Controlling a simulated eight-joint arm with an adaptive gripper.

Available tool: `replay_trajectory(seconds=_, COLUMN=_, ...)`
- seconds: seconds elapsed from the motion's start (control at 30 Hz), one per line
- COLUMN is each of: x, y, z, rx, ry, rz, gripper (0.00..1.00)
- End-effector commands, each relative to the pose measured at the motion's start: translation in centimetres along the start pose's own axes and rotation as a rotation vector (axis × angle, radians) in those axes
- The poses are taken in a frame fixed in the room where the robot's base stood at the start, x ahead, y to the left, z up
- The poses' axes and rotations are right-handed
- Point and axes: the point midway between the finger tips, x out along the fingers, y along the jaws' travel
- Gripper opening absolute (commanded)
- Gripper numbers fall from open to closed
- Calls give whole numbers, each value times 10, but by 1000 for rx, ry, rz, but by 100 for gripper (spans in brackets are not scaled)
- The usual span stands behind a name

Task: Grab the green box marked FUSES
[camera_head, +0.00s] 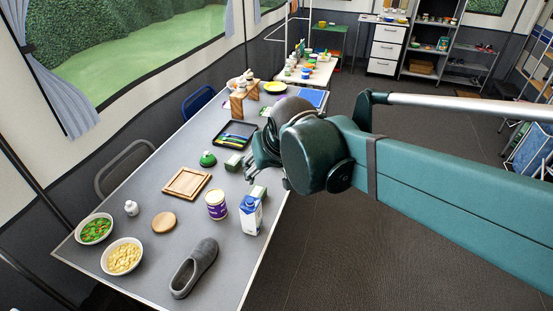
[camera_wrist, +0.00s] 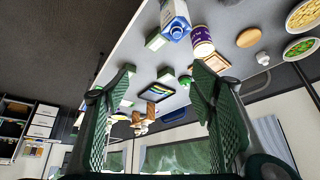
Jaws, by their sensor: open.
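Two small green boxes stand on the grey table, and I cannot read FUSES on either. One green box (camera_head: 234,163) is beside the green-domed item; it also shows in the wrist view (camera_wrist: 166,75). The other green box (camera_head: 258,191) is behind the milk carton, partly hidden by it, and shows in the wrist view (camera_wrist: 156,40). My gripper (camera_wrist: 164,72) is open and empty, its two green fingers wide apart. In the head view my gripper (camera_head: 264,160) is above the table's right edge, near both boxes, its fingers partly hidden by my wrist.
A blue-white carton (camera_head: 251,215), a purple can (camera_head: 216,205), a wooden tray (camera_head: 187,184) and a green-domed item (camera_head: 208,159) stand nearby. A black tray (camera_head: 235,134) lies behind. A grey slipper (camera_head: 195,267) and two bowls (camera_head: 122,257) are at the front. Open floor lies right.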

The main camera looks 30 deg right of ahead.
Motion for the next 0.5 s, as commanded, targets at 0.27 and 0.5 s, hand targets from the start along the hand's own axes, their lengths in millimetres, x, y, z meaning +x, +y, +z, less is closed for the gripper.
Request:
replay_trajectory(seconds=0.27, x=26, y=10, z=-41, rx=54, ry=-21, rz=28, gripper=56)
replay_trajectory(seconds=0.5, x=52, y=19, z=-73, rx=101, ry=-39, rz=52, gripper=56)
